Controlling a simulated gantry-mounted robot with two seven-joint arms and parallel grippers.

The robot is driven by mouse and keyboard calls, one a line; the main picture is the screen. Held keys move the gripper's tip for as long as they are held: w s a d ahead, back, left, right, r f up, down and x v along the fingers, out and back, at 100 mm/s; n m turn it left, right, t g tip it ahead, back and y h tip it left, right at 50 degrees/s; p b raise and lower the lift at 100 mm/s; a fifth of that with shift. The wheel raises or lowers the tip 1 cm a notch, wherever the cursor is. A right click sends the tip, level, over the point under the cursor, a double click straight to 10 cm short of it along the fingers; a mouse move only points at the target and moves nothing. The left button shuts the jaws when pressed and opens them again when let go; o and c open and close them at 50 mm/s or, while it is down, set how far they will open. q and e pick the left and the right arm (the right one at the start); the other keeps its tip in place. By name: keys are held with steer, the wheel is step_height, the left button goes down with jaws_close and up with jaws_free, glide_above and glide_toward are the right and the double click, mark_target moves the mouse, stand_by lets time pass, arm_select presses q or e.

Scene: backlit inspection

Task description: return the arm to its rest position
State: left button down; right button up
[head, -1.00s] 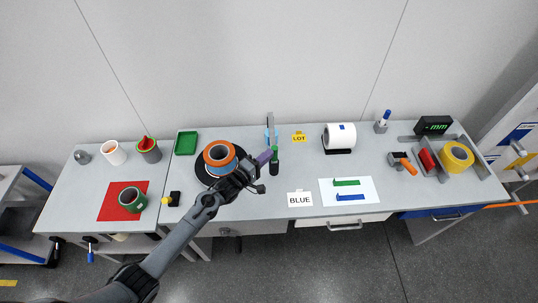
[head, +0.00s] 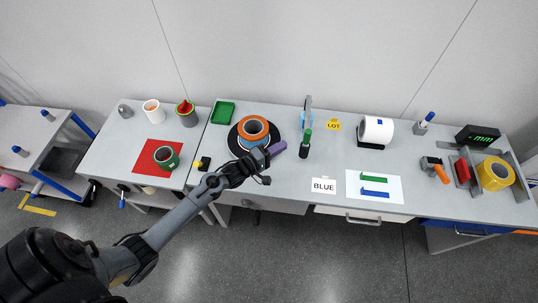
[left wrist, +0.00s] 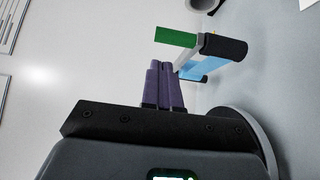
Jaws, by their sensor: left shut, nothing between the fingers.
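My left gripper (head: 278,149) has purple fingers, shut and empty. In the head view it shows over the grey table, front-right of the orange tape roll (head: 253,128), which is on a black disc (head: 236,147). A green-and-black marker-like object (head: 304,146) stands just right of the fingertips, apart from them in the picture. In the left wrist view the fingers (left wrist: 163,85) are together, with a green-and-black object (left wrist: 222,46) and a blue piece (left wrist: 203,67) beyond. My left arm reaches in from the lower left. My right gripper is not in view.
A green mug (head: 166,158) stands on a red mat (head: 145,163) at left. The floor in front is clear.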

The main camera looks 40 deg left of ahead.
arm_select(q)
steer(key=s+d+m+g+y, duration=0.1)
steer(key=s+d+m+g, duration=0.1)
steer(key=s+d, duration=0.45)
steer(key=s+d+m+g, duration=0.15)
steer(key=s+d, duration=0.25)
steer(key=s, duration=0.5)
steer(key=s+a+r+m+g+y, duration=0.1)
steer(key=s+r+m+g+y, duration=0.2)
steer(key=s+m+g, duration=0.9)
step_height(320, 180, up, 16)
steer(key=s+m+t+p, duration=0.1)
steer(key=s+p, duration=0.1)
steer(key=p, duration=1.5)
steer(key=shift+a+r+t, duration=0.15)
steer(key=shift+t, duration=0.2)
steer(key=shift+s+m, duration=0.1)
steer(key=shift+m, duration=0.15)
